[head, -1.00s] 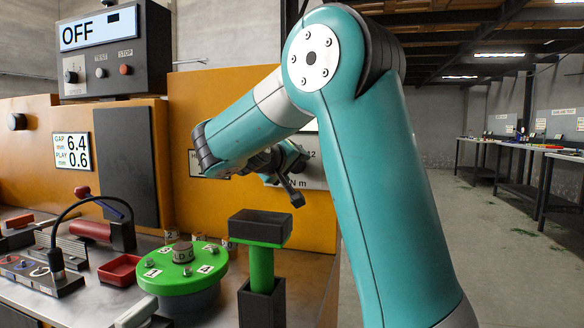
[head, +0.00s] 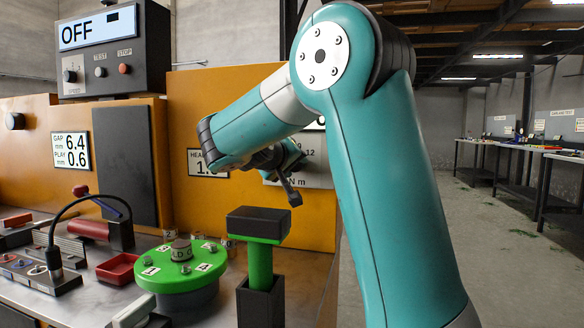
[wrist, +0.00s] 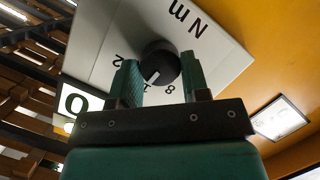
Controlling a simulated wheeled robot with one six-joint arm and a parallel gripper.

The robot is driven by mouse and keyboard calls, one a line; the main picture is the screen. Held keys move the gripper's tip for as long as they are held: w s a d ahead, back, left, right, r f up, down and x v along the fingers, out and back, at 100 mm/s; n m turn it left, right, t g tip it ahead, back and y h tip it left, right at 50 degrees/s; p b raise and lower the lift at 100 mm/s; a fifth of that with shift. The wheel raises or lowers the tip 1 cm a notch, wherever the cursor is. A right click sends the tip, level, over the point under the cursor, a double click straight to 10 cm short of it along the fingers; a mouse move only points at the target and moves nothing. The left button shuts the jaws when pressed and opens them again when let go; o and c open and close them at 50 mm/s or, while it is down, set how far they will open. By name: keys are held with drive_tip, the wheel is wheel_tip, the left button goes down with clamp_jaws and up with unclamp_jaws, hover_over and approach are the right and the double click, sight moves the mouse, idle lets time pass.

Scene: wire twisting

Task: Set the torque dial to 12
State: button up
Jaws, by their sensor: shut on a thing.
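The torque dial (wrist: 160,62) is a round black knob with a white pointer line on a pale grey plate. In the wrist view the plate (wrist: 215,70) carries upside-down numerals and "N m". The pointer slants down and left toward numerals partly covered by my gripper, so the exact reading is unclear. My gripper (wrist: 160,80) has one green finger on each side of the knob and is shut on it. In the head view the dial plate (head: 318,172) shows "9", "12" and "N m" on the orange panel; my arm hides the knob there.
A "HEAD" display (head: 207,162) sits left of the plate, partly covered by my arm. Below are a green turntable (head: 182,276) and a black block on a green post (head: 259,225). A control box (head: 112,50) reads OFF. A gap display (head: 71,150) reads 6.4 and 0.6.

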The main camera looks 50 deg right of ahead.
drive_tip(key=m+t+b, duration=0.1)
drive_tip(key=m+b, duration=0.2)
drive_tip(key=b, duration=0.1)
drive_tip(key=m+t+y+b, duration=0.1)
drive_tip(key=m+t+b, duration=0.1)
drive_tip(key=m+b, duration=0.1)
drive_tip(key=shift+s+f+y+b, duration=0.1)
drive_tip(key=shift+s+y+b, duration=0.15)
drive_tip(key=shift+b, duration=0.5)
drive_tip(key=shift+m, duration=0.3)
drive_tip(key=shift+w, duration=0.1)
drive_tip(key=o, duration=0.9)
drive_tip(key=p+v, duration=0.2)
drive_tip(key=v, duration=1)
